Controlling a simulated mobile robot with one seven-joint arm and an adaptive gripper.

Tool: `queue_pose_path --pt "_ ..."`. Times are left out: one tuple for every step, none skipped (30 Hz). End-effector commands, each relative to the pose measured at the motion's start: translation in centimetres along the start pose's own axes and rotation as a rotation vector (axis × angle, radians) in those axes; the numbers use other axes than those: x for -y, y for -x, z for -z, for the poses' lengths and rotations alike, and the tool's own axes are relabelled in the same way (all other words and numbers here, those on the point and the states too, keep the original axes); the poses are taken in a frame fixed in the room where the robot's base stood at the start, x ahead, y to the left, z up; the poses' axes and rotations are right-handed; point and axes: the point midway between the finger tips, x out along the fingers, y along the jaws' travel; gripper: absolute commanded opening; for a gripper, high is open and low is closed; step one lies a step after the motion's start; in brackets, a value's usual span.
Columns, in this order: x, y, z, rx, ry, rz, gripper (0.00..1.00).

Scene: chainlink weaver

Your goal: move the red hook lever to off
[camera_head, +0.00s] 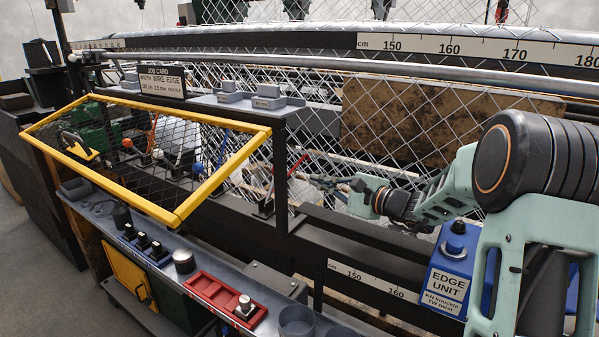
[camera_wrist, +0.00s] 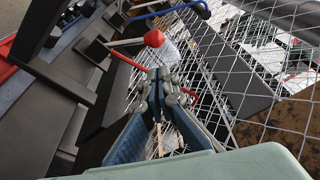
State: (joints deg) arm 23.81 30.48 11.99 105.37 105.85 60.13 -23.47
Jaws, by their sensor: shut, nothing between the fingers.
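A thin red bent rod, apparently the red hook lever, rises from a dark base beside a black post in the head view (camera_head: 292,167). In the wrist view the red rod (camera_wrist: 127,61) runs from a dark block at left towards my fingertips. My gripper (camera_head: 308,180) is shut and empty, reaching in from the right, with its tips close to the lever. A red ball knob (camera_wrist: 154,38) stands just beyond the tips.
A chain-link mesh (camera_wrist: 250,60) lies close on the right of my gripper. A yellow-framed mesh guard (camera_head: 226,163) stands left of the lever, with other ball-ended levers behind it. A blue edge unit (camera_head: 452,265) sits below my arm.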

Motion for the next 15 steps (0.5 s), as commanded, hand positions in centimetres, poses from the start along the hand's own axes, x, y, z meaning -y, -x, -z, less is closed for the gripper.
queue_pose_path --pt "0.0 -0.4 0.0 0.002 -0.003 0.0 0.0" --pt "0.0 -0.7 -0.1 0.002 -0.003 0.0 0.0" --pt "0.0 -1.2 -0.1 0.003 -0.003 0.0 0.0" --pt "0.0 -1.7 -0.1 0.003 -0.003 -0.001 0.0" --pt "0.0 -2.1 -0.1 0.003 -0.003 -0.001 0.0" --pt "0.0 -2.9 -0.1 0.004 -0.003 0.0 0.0" --pt "0.0 -3.4 -0.1 0.003 -0.002 -0.001 0.0" --pt "0.0 -4.0 -0.1 0.004 -0.002 -0.002 0.0" --pt "0.0 -4.8 -0.1 0.003 -0.003 -0.001 0.0" --pt "0.0 -5.3 -0.2 0.003 -0.003 -0.001 0.0" --pt "0.0 -5.9 -0.1 0.003 -0.003 -0.001 0.0" --pt "0.0 -6.6 -0.1 0.003 -0.003 -0.001 0.0" --pt "0.1 -7.1 -0.1 0.003 -0.002 -0.001 0.0" --pt "0.0 -7.5 -0.1 0.003 -0.003 -0.002 0.0" --pt "0.0 -8.1 -0.1 0.002 -0.002 -0.001 0.0"
